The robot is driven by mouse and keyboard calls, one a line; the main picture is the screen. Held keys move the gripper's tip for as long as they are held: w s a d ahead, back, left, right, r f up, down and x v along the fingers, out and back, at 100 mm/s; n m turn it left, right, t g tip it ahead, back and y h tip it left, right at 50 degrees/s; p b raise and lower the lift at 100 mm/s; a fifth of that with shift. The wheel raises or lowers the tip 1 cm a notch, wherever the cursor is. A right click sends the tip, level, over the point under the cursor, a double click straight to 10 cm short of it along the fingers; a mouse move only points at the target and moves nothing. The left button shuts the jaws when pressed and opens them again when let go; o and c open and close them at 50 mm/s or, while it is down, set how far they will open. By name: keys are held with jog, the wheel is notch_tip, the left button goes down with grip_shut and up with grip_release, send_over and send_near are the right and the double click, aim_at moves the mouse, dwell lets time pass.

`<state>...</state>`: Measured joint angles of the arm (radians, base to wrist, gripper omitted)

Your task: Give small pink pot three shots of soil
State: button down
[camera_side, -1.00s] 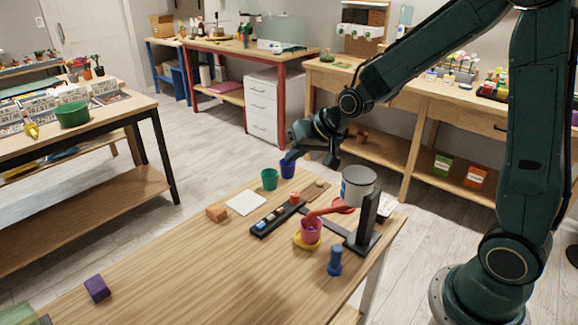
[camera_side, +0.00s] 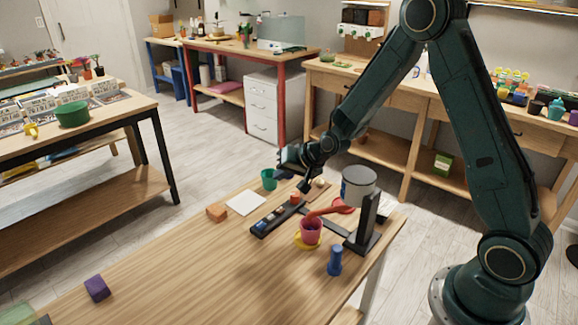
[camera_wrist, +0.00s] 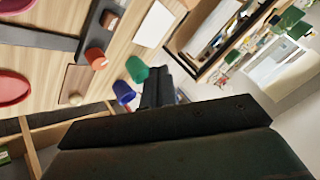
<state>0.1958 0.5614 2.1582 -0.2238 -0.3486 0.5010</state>
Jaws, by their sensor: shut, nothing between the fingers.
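The small pink pot (camera_side: 311,229) stands upright on a yellow saucer (camera_side: 301,246) on the wooden table in the side view. A red piece (camera_side: 334,210) reaches over its rim from the black stand (camera_side: 364,222); I cannot see inside the pot or any soil. My gripper (camera_side: 303,186) is shut and empty, pointing down just above the far end of a black strip (camera_side: 262,230) with a red knob (camera_side: 295,198). In the wrist view the shut fingers (camera_wrist: 154,86) appear beside the green cup, and the red knob (camera_wrist: 95,58) is left of them.
A blue peg (camera_side: 335,260) is near the right edge. A blue cup (camera_wrist: 123,92) shows in the wrist view. The table's front left is mostly clear.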

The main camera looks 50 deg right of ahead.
aim_at(283, 211)
dwell(0.3)
jog(key=shift+f, duration=4.35)
jog(key=shift+f, duration=0.15)
jog(key=shift+f, duration=0.3)
jog(key=shift+f, duration=0.5)
jog(key=shift+r, duration=0.1)
dwell(0.3)
jog(key=shift+r, duration=0.85)
jog(key=shift+r, duration=0.1)
jog(key=shift+r, duration=2.4)
